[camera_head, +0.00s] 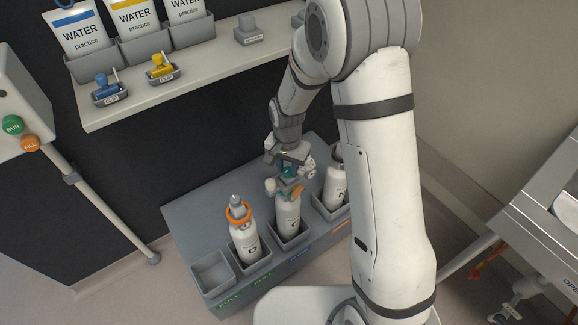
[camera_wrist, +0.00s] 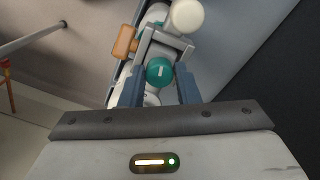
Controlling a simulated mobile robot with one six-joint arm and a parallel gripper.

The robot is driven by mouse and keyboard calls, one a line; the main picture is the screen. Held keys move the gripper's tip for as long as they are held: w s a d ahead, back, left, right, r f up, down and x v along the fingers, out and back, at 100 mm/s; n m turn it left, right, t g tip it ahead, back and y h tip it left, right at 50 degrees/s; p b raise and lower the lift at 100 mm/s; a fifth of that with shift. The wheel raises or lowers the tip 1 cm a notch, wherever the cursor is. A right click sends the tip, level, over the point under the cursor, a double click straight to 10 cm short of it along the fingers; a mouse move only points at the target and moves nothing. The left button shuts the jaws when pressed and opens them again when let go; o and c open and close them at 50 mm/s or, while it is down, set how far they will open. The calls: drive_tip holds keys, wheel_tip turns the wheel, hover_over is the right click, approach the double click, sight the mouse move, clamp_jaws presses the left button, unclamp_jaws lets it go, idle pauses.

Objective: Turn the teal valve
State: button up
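The teal valve (camera_wrist: 159,71) is a round knob with a short white mark, on a grey fitting at the top of a white cylinder (camera_head: 288,218). In the head view the valve (camera_head: 288,171) shows as a small teal patch under my gripper (camera_head: 289,164). In the wrist view the two blue-grey fingers of my gripper (camera_wrist: 160,76) stand apart, one on each side of the knob. A narrow gap seems to show on each side; contact cannot be made out. An orange-brown block (camera_wrist: 124,42) sits beside the fitting.
A white cylinder with an orange ring (camera_head: 246,236) stands in the holder to the left, another white cylinder (camera_head: 336,186) to the right. An empty holder (camera_head: 212,272) is at far left. A shelf (camera_head: 190,75) with water bags and clips hangs behind; a metal stretcher (camera_head: 530,190) is at right.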

sight(288, 170)
drive_tip(key=c, duration=0.5)
drive_tip(key=shift+n+b, duration=0.5)
drive_tip(key=shift+n, duration=1.4)
drive_tip(key=shift+c, duration=0.2)
drive_tip(key=o, duration=1)
wheel_tip(288, 170, up, 8)
drive_tip(key=shift+f, duration=0.1)
